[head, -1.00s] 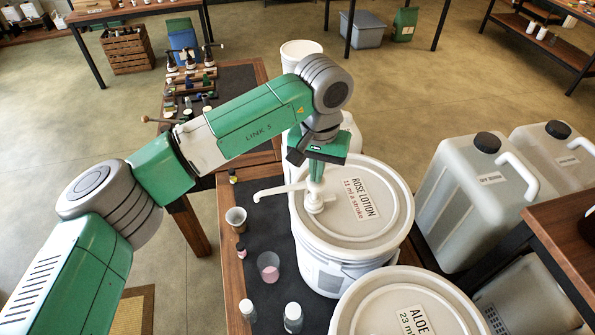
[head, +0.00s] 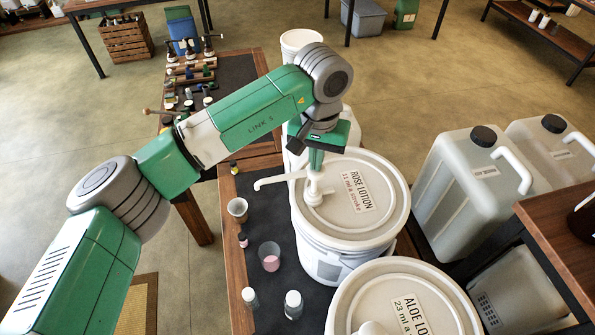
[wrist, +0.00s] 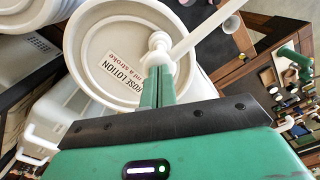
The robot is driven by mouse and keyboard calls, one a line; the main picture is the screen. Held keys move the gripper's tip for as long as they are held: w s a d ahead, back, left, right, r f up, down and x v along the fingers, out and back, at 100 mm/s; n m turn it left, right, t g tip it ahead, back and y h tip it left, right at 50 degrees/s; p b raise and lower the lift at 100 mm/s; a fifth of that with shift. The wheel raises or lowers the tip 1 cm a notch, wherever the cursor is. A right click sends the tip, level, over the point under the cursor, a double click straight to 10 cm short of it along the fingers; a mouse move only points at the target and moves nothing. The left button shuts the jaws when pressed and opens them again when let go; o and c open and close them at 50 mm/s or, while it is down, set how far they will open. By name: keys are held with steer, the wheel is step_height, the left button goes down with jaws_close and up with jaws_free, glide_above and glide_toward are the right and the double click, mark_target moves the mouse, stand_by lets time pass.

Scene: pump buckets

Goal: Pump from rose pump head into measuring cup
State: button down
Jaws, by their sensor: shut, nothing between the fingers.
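The white rose pump head (head: 314,186) stands on the lid of the rose lotion bucket (head: 378,222), labelled 11 ml a stroke. Its spout points left, past the lid's edge. My gripper (head: 316,163) is shut and empty, pointing down right above the pump head. In the wrist view the closed fingertips (wrist: 158,72) overlap the pump head (wrist: 160,45); whether they touch is unclear. A clear cup with pink liquid (head: 269,257), seemingly the measuring cup, stands on the dark mat left of the bucket. A beige cup (head: 237,209) stands nearer the spout tip.
The aloe bucket (head: 370,285) stands in front of the rose bucket. Small bottles (head: 293,304) stand on the mat (head: 268,218). Large jerrycans (head: 465,190) are at the right. A tall white container rises behind my gripper. Pumps and bottles line the rear table.

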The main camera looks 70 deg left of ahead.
steer(key=shift+f+b, duration=0.4)
steer(key=shift+f, duration=1.7)
steer(key=shift+r+p, duration=2.6)
steer(key=shift+r, duration=0.1)
steer(key=shift+r, duration=0.1)
step_height(320, 180, up, 5)
steer(key=p, duration=0.5)
